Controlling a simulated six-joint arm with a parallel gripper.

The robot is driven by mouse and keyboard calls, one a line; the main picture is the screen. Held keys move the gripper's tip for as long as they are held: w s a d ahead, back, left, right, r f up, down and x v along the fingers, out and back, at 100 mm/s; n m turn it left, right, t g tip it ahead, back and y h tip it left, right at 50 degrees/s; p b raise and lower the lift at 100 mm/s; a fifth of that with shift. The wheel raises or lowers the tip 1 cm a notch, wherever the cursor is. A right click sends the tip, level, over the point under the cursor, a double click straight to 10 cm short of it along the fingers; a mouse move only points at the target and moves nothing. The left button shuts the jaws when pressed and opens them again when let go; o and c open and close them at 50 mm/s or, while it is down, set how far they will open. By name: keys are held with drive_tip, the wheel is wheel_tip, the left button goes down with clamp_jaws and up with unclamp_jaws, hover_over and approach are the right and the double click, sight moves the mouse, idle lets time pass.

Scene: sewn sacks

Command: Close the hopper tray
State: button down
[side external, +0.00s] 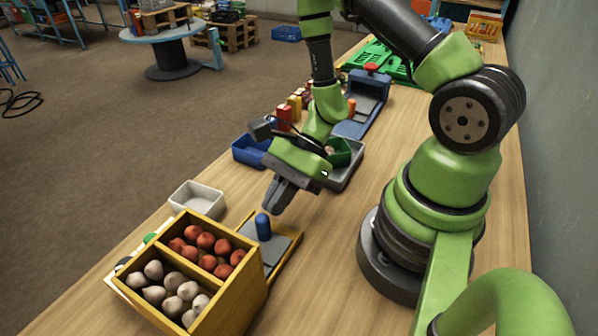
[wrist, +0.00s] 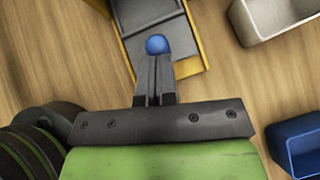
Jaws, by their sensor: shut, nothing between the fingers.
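The hopper is a yellow box (side external: 228,293) with two compartments, one of red sacks (side external: 206,241) and one of whitish sacks (side external: 172,290). A grey tray (side external: 276,243) in a yellow frame extends from its side and carries an upright blue knob (side external: 263,227). The tray also shows at the top of the wrist view (wrist: 152,20), with the knob (wrist: 158,44) just beyond my fingertips. My gripper (side external: 277,206) is shut and empty, tilted down above and a little behind the knob. Whether the fingers touch the knob cannot be told from the wrist view; the side view shows them apart.
A white bin (side external: 196,194) stands left of the tray. Blue (side external: 250,150) and grey (side external: 345,176) bins lie behind my gripper. Bare wood lies right of the tray.

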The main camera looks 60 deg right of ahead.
sight(262, 223)
drive_tip(key=shift+a, duration=2.2)
drive_tip(key=shift+s+d, duration=0.1)
drive_tip(key=shift+d, duration=0.5)
drive_tip(key=d, duration=0.4)
drive_tip(key=shift+s+d+r, duration=0.1)
drive_tip(key=shift+s+r, duration=0.25)
drive_tip(key=v, duration=0.7)
drive_tip(key=s+a+r+n+t+h, duration=0.1)
drive_tip(key=s+r+n+t+h, duration=0.1)
drive_tip(key=r+n, duration=0.6)
drive_tip(key=s+a+r+n+t+h, duration=0.2)
drive_tip(key=r+n+h, duration=0.3)
drive_tip(key=r+n, duration=0.3)
wheel_tip(262, 223, up, 5)
drive_tip(key=shift+s+f+n+t, duration=0.2)
drive_tip(key=shift+s+n+t, duration=0.1)
drive_tip(key=shift+s+t, duration=0.3)
